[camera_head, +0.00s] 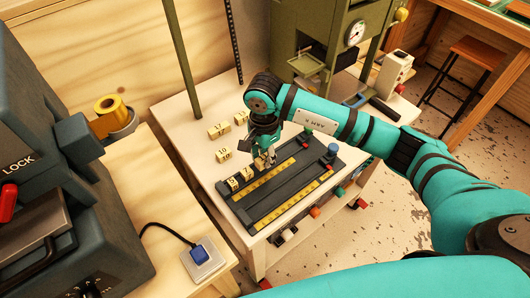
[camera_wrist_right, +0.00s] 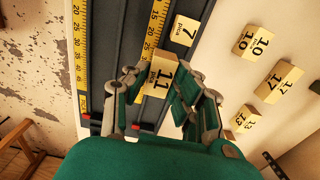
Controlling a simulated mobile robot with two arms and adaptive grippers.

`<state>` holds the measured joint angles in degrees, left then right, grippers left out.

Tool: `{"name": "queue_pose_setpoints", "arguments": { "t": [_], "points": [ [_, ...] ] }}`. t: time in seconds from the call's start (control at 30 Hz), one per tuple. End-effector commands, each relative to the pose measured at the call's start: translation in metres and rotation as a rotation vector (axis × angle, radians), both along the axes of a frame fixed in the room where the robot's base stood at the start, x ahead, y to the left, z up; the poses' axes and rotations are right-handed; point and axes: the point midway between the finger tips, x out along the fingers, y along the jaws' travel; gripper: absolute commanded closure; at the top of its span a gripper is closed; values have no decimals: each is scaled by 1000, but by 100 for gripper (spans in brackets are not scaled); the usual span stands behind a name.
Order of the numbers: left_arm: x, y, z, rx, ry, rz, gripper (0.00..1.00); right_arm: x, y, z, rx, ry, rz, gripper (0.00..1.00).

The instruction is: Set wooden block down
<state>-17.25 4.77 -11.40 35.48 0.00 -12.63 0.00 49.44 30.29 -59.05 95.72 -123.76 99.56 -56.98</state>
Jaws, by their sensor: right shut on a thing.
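My right gripper (camera_head: 264,158) is over the dark tray with yellow rulers (camera_head: 290,196). In the right wrist view, my right gripper (camera_wrist_right: 158,92) is shut on a wooden block marked 11 (camera_wrist_right: 159,76). The block is over the tray's dark channel and a yellow ruler (camera_wrist_right: 157,25). I cannot tell whether it touches the tray. A wooden block marked 7 (camera_wrist_right: 187,30) lies just beyond it in the wrist view. In the head view, two blocks (camera_head: 240,178) sit at the tray's left end. The gripper mostly hides the held block there. My left gripper is not in view.
Loose blocks marked 10 (camera_wrist_right: 252,41), 17 (camera_wrist_right: 278,82) and 13 (camera_wrist_right: 242,118) lie on the pale table beside the tray. A green press with a gauge (camera_head: 325,50) stands behind. A grey machine (camera_head: 65,165) stands at left.

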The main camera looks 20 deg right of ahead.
Motion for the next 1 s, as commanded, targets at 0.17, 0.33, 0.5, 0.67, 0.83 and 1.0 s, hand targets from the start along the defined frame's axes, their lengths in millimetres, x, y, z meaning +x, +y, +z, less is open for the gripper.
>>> {"name": "queue_pose_setpoints", "arguments": {
  "t": [0.17,0.33,0.5,0.67,0.83,1.0],
  "points": [
    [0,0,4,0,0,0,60,15,-5,-1,1,-1,0,95],
    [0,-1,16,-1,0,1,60,19,-8,-18,2,7,-1,95],
    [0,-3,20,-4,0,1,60,21,-8,-36,1,-1,0,95],
    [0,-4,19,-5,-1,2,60,21,-8,-37,2,-2,1,95],
    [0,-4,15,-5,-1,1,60,21,-8,-41,1,-2,1,95],
    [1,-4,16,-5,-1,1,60,21,-8,-40,2,-2,1,59]
  ]
}}
